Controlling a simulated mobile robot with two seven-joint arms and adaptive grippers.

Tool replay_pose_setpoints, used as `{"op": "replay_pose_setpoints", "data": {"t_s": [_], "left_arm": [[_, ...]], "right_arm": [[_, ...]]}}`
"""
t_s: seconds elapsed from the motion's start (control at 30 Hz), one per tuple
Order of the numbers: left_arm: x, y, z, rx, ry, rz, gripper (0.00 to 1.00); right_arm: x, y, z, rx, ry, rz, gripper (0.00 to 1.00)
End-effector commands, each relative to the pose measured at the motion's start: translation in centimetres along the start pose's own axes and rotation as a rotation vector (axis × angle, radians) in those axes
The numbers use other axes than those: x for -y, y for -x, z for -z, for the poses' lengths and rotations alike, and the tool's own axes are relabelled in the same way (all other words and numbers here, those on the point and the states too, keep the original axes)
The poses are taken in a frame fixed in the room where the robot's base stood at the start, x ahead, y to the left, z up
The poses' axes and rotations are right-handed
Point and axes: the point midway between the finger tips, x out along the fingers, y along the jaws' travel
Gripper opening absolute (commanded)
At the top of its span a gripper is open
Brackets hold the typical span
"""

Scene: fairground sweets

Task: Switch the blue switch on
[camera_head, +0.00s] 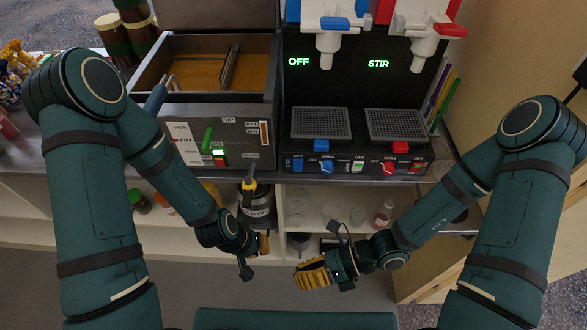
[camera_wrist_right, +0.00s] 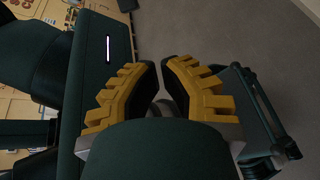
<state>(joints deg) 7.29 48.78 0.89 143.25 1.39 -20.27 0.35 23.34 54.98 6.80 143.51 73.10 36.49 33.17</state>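The sweets machine's black front panel (camera_head: 350,158) carries a row of controls. At its left end is a square blue switch (camera_head: 298,165), with a blue knob (camera_head: 326,167) beside it. A green OFF display (camera_head: 299,62) glows above the left half and a green STIR display (camera_head: 378,64) above the right half. My left gripper (camera_head: 256,256) hangs below the counter, left of the panel; its finger gap is unclear. My right gripper (camera_head: 313,273) is also low, in front of the shelf. In the right wrist view, its yellow fingers (camera_wrist_right: 160,75) stand slightly apart with nothing between them.
A metal fryer unit (camera_head: 215,135) with a green lever stands left of the machine. Red and blue dispenser taps (camera_head: 440,28) hang above two drip grids (camera_head: 320,123). Shelves (camera_head: 330,225) hold glasses and bottles under the counter. The floor in front is clear.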

Motion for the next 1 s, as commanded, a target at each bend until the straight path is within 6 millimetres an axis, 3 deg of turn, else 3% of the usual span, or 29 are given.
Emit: {"op": "replay_pose_setpoints", "data": {"t_s": [0.2, 0.4, 0.63, 1.0], "left_arm": [[-0.1, 0.1, 0.1, -0.005, -0.007, -0.003, 0.0], [-0.2, 0.2, 0.2, -0.008, -0.014, -0.005, 0.0], [-0.2, 0.2, 0.3, -0.011, -0.017, -0.006, 0.0], [-0.2, 0.2, 0.3, -0.011, -0.017, -0.006, 0.0]], "right_arm": [[2.5, 2.1, -6.1, 0.431, -0.479, 0.021, 0.0], [6.3, 5.9, -9.3, 0.79, -0.789, 0.038, 0.0], [8.7, 8.9, -10.2, 1.005, -0.939, 0.05, 0.0], [9.0, 9.3, -10.2, 1.031, -0.954, 0.052, 0.0]]}}
